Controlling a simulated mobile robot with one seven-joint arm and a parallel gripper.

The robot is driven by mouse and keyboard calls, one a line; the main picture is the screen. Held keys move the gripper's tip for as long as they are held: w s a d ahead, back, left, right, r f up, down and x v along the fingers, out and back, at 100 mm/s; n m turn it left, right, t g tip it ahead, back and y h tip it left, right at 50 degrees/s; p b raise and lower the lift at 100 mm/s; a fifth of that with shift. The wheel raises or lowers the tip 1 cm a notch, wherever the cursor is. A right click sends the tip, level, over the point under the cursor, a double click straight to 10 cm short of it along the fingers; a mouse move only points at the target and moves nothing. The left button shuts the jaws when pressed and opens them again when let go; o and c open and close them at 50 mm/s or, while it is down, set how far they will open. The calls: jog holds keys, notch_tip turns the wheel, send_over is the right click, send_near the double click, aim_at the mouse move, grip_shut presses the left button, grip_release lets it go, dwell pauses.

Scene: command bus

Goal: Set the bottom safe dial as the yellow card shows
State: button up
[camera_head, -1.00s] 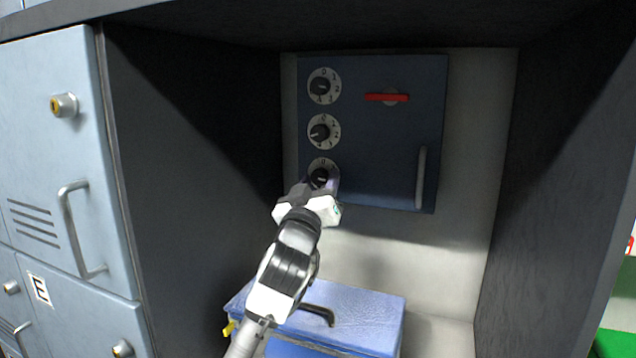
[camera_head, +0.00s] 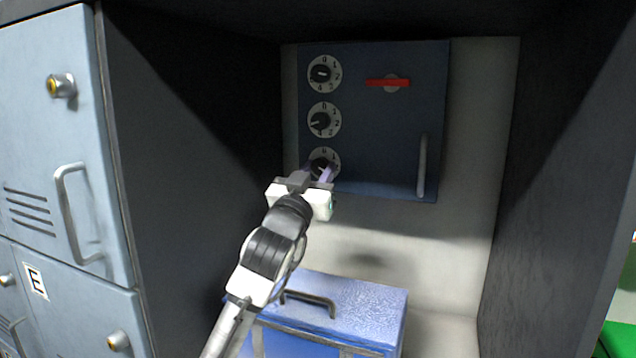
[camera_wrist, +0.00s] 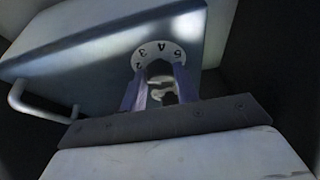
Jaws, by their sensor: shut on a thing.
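The blue safe (camera_head: 385,135) hangs on the back wall of the recess, with three round dials down its left side. The bottom safe dial (camera_head: 324,151) has a white numbered face and a dark knob. My gripper (camera_head: 322,173) reaches it from below and is shut on the knob, hiding the dial's lower part. In the wrist view, the purple fingers (camera_wrist: 160,91) stand on either side of the knob, and part of the dial's number ring (camera_wrist: 158,50) shows beyond them. The knob's exact setting is unclear. I see no yellow card.
The middle dial (camera_head: 324,107) and top dial (camera_head: 324,61) sit just above. A blue case (camera_head: 360,300) stands below. Dark side walls bound the recess; pale lockers (camera_head: 60,150) are left.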

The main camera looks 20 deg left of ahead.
jog(key=m+h+b, duration=0.1)
jog(key=m, duration=0.1)
jog(key=m+h+b, duration=0.1)
jog(key=m, duration=0.2)
jog(key=shift+a+f+h, duration=0.1)
jog(key=shift+a+h, duration=0.1)
jog(key=shift+h, duration=0.1)
jog(key=shift+m+g+h+b, duration=0.55)
jog(key=shift+m+h, duration=0.35)
jog(key=shift+m, duration=1.3)
jog(key=o, duration=1)
jog(key=shift+c, duration=0.2)
jog(key=b+v, duration=0.4)
jog(key=v, duration=0.9)
jog(key=shift+s+a+b, duration=0.25)
jog(key=shift+s+b, duration=0.15)
